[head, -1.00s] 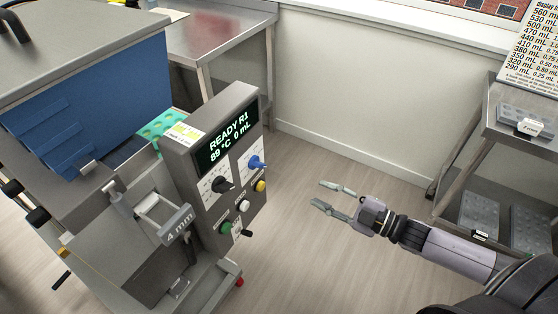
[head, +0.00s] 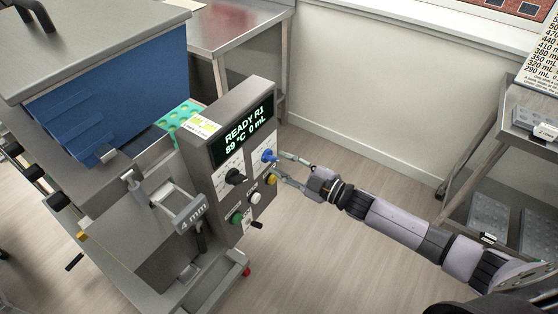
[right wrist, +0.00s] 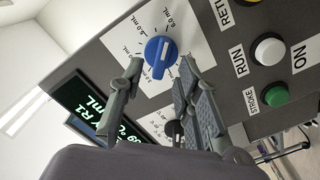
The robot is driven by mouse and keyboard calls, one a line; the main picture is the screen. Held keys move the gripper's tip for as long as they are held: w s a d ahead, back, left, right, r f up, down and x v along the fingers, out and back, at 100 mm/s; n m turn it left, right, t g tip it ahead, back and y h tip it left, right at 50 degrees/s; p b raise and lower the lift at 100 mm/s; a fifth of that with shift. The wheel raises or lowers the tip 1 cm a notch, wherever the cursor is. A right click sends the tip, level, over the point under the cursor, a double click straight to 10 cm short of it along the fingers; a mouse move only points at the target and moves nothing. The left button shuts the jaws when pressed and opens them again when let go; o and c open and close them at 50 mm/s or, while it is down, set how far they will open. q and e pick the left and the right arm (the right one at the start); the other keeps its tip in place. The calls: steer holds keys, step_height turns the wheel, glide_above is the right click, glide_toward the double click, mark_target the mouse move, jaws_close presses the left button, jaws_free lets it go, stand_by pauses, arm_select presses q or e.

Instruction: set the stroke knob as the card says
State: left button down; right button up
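The blue knob (head: 268,156) is on the front panel of the depositor, right of the display (head: 238,136) that reads "READY R1, 89 °C 0 mL". The right wrist view shows this knob (right wrist: 159,54) on a white dial plate marked in mL, with a pale pointer line. My right gripper (head: 281,167) is open. Its fingers stand on either side of the knob, slightly short of it; I cannot tell whether they touch. My left gripper is not in view.
A black knob (head: 235,177) and yellow (head: 271,180), white (head: 254,198) and green (head: 237,218) buttons are close by on the panel. The floor between is clear.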

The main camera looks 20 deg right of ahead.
steer(key=shift+x, duration=0.9)
jaws_close()
